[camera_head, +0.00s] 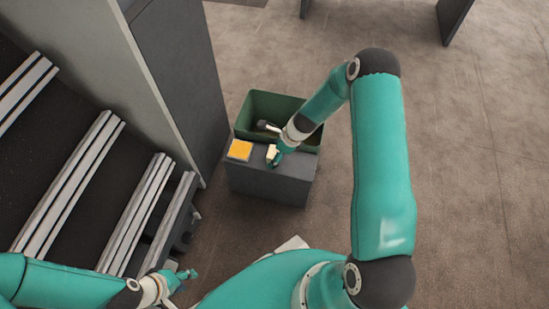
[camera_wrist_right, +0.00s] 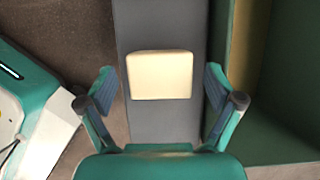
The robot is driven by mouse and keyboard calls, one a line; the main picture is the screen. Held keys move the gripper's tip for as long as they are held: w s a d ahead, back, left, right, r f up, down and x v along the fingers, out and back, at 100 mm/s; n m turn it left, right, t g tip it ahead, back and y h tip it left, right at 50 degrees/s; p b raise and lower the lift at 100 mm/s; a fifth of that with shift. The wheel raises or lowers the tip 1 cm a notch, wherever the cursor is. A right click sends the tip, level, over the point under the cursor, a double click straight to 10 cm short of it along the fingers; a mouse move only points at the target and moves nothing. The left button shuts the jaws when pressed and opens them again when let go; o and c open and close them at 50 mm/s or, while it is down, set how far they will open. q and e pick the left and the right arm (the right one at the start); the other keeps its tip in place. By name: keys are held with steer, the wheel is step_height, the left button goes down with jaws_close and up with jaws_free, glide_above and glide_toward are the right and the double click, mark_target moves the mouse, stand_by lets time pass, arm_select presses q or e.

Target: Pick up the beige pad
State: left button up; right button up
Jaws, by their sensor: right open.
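The beige pad (camera_wrist_right: 160,75) lies flat on top of a dark grey block. In the right wrist view it sits between the two spread fingers of my right gripper (camera_wrist_right: 159,82), with a gap on each side. In the head view the pad (camera_head: 271,151) is partly covered by my right gripper (camera_head: 278,157), which is open over the block. The height of the fingers above the pad is hard to judge. My left gripper (camera_head: 186,276) is low at the left, away from the pad; its fingers are too small to read.
A green bin (camera_head: 249,104) stands directly behind the block, with a dark object inside. A tall grey panel (camera_head: 178,70) and metal rails (camera_head: 66,185) are at the left. Open floor lies right.

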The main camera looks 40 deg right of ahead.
steer(key=shift+w+a+f, duration=0.2)
steer(key=shift+w+f, duration=0.05)
steer(key=shift+f, duration=0.35)
steer(key=c, duration=1.2)
steer(key=shift+c, duration=0.2)
steer(key=shift+r, duration=0.15)
step_height(320, 180, up, 20)
steer(key=p, duration=1.1)
